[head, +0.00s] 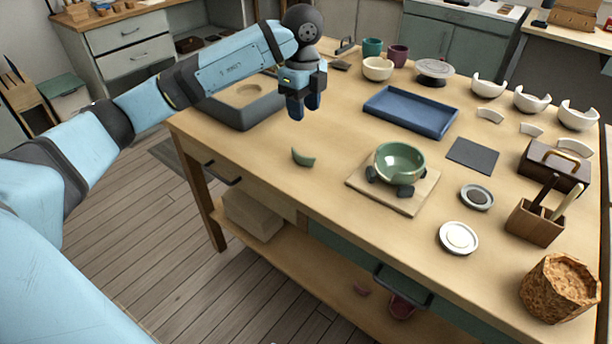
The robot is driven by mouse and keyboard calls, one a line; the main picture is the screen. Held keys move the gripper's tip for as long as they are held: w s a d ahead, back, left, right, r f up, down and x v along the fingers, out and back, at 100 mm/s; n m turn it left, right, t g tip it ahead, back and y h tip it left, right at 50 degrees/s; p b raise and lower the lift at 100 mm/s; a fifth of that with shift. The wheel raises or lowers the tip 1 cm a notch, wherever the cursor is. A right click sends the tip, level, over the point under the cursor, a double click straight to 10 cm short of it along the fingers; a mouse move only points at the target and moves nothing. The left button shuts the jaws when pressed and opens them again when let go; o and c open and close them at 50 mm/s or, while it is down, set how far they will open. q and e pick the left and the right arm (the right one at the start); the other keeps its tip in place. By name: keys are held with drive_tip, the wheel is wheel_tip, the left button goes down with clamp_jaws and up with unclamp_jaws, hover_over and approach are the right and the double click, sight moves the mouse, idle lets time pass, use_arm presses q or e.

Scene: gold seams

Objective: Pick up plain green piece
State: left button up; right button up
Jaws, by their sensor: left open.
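The plain green piece (303,158) is a small curved shard lying on the wooden table near its front left edge. A green bowl (399,160) sits to its right, held among dark blocks on a light wooden board (417,199). My left gripper (304,112) points down, open and empty, above the table and behind the shard in the picture. There is a clear gap between the fingers and the shard. My right gripper is not in view.
White bowls with gaps (531,99) and loose white shards stand at the right. A wooden brush holder (534,223) is at the front right. The wood around the shard is bare.

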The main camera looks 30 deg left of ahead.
use_arm(q)
drive_tip(key=b, duration=0.1)
hover_over(302, 158)
drive_tip(key=f, duration=0.5)
drive_tip(key=w+f, duration=0.1)
drive_tip(key=f, duration=0.2)
drive_tip(key=shift+a, duration=0.25)
drive_tip(key=shift+s+f+b, duration=0.1)
drive_tip(key=shift+f+b, duration=0.35)
drive_tip(key=shift+f, duration=0.3)
wheel_tip(302, 158, down, 4)
drive_tip(key=shift+s+a+f+b, duration=0.1)
drive_tip(key=shift+a+f+b, duration=0.05)
drive_tip(key=shift+b, duration=0.45)
clamp_jaws()
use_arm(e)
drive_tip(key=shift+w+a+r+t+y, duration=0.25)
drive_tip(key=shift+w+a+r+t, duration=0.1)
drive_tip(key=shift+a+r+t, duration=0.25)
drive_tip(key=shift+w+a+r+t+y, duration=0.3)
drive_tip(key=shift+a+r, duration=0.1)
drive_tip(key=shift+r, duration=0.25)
